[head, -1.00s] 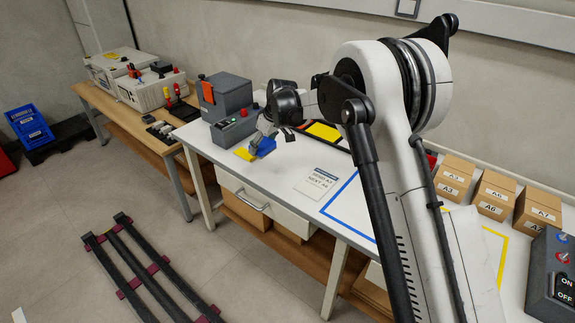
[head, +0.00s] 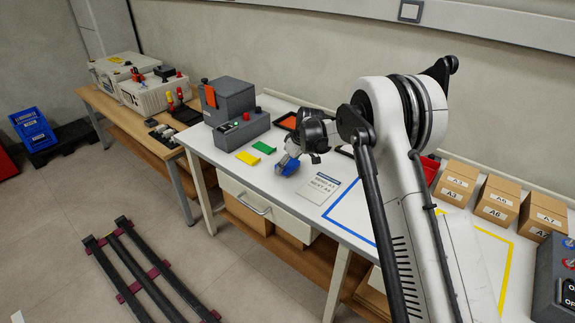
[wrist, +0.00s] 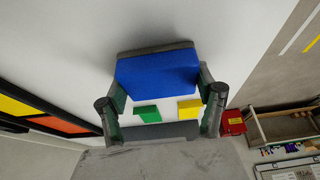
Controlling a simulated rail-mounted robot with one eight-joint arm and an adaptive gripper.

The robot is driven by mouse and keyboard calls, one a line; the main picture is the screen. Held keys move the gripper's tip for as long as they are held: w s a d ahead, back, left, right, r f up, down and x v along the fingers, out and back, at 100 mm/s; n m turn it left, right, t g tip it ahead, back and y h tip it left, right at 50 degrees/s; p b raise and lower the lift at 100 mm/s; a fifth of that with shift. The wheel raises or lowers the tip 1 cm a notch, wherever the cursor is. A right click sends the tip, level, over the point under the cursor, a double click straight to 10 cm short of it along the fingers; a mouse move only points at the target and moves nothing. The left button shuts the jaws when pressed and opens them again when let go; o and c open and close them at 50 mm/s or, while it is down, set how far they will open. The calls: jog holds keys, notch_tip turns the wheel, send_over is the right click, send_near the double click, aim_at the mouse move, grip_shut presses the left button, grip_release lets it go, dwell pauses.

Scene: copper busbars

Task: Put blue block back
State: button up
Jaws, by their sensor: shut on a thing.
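My gripper (head: 291,158) is shut on the blue block (head: 290,168) over the white table, left of the printed card. In the wrist view the blue block (wrist: 157,75) sits between the two fingers of my gripper (wrist: 161,88). It looks raised off the table, but the exact height is hard to tell. A green block (head: 264,147) and a yellow block (head: 248,158) lie on the table to its left. The dark tray (wrist: 42,127) with yellow and orange areas shows at the left of the wrist view. In the head view my gripper and arm hide much of it.
A grey control box (head: 230,100) with a red button stands left of the tray. The printed card (head: 320,187) lies right of my gripper, beside a blue taped outline (head: 352,224). Cardboard boxes (head: 497,198) stand at the right. The table's front edge is close to the blocks.

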jog(key=shift+f, duration=0.15)
jog(key=o, duration=1.2)
